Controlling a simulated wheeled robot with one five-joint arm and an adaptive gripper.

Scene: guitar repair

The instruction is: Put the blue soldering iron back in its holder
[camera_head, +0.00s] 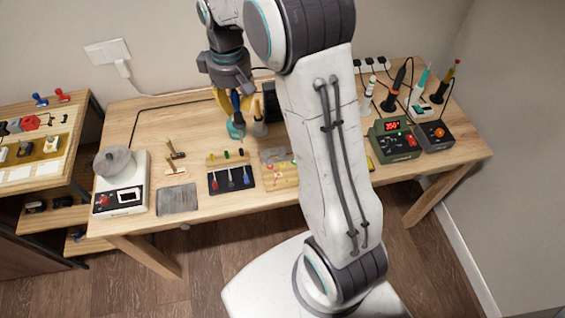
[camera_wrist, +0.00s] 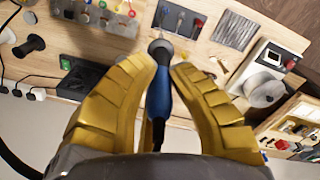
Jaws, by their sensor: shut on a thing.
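The blue soldering iron (camera_wrist: 158,95) stands between my gripper's yellow fingers in the wrist view, with its metal front end away from the palm and a dark cable at the back. My gripper (camera_head: 233,103) is shut on its handle, above the back of the workbench in the head view. The blue handle (camera_head: 235,101) looks near upright there. A teal piece (camera_head: 236,130) shows just below it; I cannot tell whether this is its holder or whether they touch. Several holders with upright tools stand at the back right, including one with a teal tool (camera_head: 420,86).
A grey stand (camera_head: 259,128) with an upright tool is close right of my gripper. A dark mat (camera_head: 231,187) with screwdrivers lies in front. A white device (camera_head: 121,197) is at the left. A green station (camera_head: 394,140) reading 350 is at the right; my arm hides the middle.

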